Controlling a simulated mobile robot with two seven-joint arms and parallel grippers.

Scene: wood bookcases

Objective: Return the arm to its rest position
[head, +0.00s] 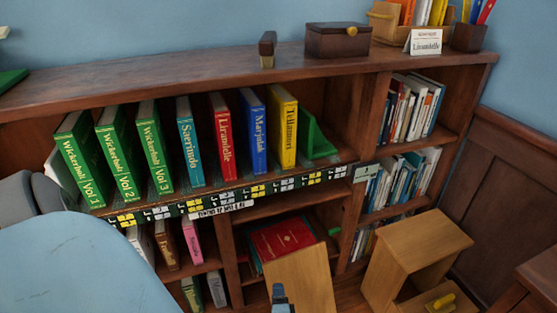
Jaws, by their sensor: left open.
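My left gripper (281,298) shows only as a small blue-grey tip at the bottom edge, in front of a light wooden box or stool. It is open, and I see nothing held in it. The rest of it is cut off by the frame. A large pale blue rounded surface and grey parts, apparently my left arm, fill the lower left and cover part of the bookcase. My right gripper is not in view.
A wood bookcase (200,70) spans the view. Its upper shelf holds several upright books, from green Wickerball volumes (80,160) to yellow Tellamori (283,125), beside a green bookend (315,138). Wooden step-like furniture (405,255) stands low right. A dark box (337,42) sits on top.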

